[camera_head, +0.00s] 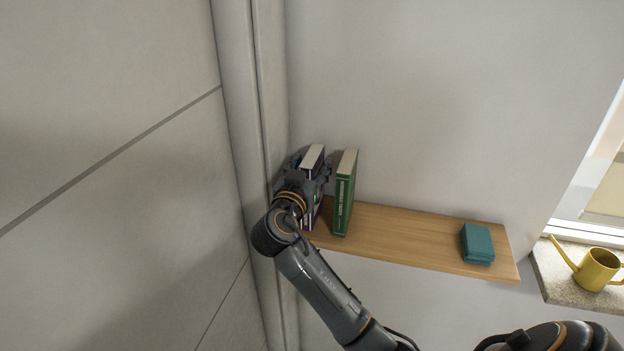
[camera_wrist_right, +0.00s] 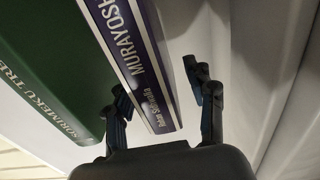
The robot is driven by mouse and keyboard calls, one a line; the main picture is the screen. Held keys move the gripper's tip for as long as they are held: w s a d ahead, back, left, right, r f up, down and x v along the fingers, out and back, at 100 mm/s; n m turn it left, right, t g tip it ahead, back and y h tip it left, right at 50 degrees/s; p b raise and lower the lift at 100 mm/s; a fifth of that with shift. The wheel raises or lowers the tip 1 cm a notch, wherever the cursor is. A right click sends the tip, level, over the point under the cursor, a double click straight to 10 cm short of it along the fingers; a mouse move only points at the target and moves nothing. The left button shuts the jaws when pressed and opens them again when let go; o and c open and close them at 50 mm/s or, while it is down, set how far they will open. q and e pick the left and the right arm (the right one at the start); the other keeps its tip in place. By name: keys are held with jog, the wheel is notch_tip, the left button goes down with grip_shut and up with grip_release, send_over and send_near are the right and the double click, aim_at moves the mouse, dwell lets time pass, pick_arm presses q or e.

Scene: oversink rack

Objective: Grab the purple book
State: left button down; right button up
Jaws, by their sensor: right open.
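The purple book (camera_head: 313,158) stands upright at the left end of the wooden shelf (camera_head: 400,238), partly hidden behind my right gripper (camera_head: 309,178). In the right wrist view the purple book (camera_wrist_right: 141,62) shows its spine with white lettering. My right gripper (camera_wrist_right: 161,100) is open there, with one finger on each side of the spine. One finger is in the gap between the purple book and the green book. I cannot tell whether the fingers touch the book. My left gripper is not in view.
A green book (camera_head: 344,195) stands close to the right of the purple one. A teal box-like object (camera_head: 477,244) sits at the shelf's right end, with bare shelf between. The wall corner is close on the left. A yellow watering can (camera_head: 597,268) stands on the sill.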

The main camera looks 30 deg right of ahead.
jog(key=shift+w+d, duration=0.35)
jog(key=shift+d, duration=0.2)
jog(key=shift+a, duration=0.15)
jog(key=c, duration=0.3)
grip_shut()
